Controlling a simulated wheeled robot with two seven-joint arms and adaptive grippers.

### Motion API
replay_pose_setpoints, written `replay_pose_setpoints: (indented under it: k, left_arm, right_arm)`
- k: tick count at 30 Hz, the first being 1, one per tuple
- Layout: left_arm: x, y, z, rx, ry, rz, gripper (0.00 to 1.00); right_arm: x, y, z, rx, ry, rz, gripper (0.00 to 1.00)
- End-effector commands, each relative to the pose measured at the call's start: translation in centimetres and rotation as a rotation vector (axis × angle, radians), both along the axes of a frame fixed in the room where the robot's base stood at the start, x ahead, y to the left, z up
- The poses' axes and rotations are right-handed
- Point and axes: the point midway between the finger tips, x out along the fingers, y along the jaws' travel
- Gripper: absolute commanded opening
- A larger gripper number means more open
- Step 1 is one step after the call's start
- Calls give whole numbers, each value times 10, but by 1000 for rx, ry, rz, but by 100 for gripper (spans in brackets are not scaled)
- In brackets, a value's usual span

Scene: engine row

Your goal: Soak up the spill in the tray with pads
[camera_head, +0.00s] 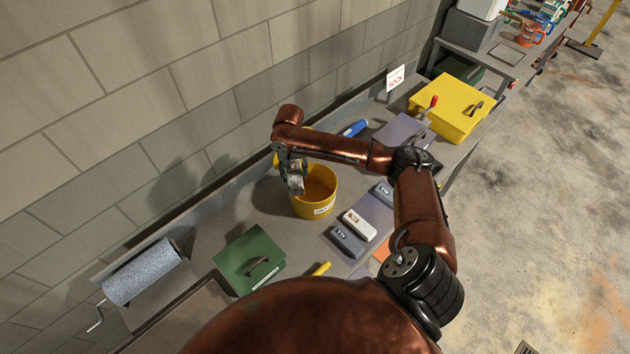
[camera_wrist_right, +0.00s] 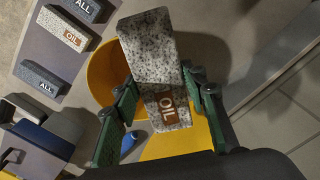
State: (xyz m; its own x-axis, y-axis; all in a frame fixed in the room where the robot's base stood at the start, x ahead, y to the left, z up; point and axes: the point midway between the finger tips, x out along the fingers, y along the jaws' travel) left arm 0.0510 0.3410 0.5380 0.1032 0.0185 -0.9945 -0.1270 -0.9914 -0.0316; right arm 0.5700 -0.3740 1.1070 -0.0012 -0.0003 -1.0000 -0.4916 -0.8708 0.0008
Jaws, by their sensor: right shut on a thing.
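My right gripper (camera_head: 292,168) is shut on a speckled grey-white pad (camera_head: 296,183) with a brown OIL label. In the right wrist view the pad (camera_wrist_right: 150,50) sits between the two green fingers. The gripper and pad are over or beside the rim of an open yellow bucket (camera_head: 322,190); I cannot tell whether the pad's lower end is inside it. A white OIL pad (camera_head: 359,225) and grey ALL pads (camera_head: 347,241) lie in a row on the bench. A tray-like surface (camera_head: 185,315) is partly hidden at the lower left; I see no clear spill. My left gripper is out of view.
A green box (camera_head: 250,260) with a handle and a blue-grey roll (camera_head: 143,272) stand at the left of the bench. A yellow case (camera_head: 448,107) and a blue item (camera_head: 354,128) are farther back. The block wall runs behind the bench.

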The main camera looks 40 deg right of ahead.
Motion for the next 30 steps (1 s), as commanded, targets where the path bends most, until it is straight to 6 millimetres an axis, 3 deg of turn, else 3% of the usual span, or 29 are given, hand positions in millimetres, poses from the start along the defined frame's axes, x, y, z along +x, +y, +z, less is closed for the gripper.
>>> replay_pose_setpoints:
  k: [1,3,7,12,20,30]
  left_arm:
    - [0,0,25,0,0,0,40]
    - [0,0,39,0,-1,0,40]
    - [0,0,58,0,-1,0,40]
    - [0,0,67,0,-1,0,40]
    - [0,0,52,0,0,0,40]
    - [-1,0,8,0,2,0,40]
  right_arm:
    - [1,-21,11,-1,6,-44,16]
    - [3,-45,10,-2,5,-89,16]
    - [1,-78,8,0,4,-149,16]
    - [-2,-100,4,-1,1,-184,16]
    - [-2,-104,-9,0,0,-189,16]
    - [-2,-103,-42,-1,0,-188,16]
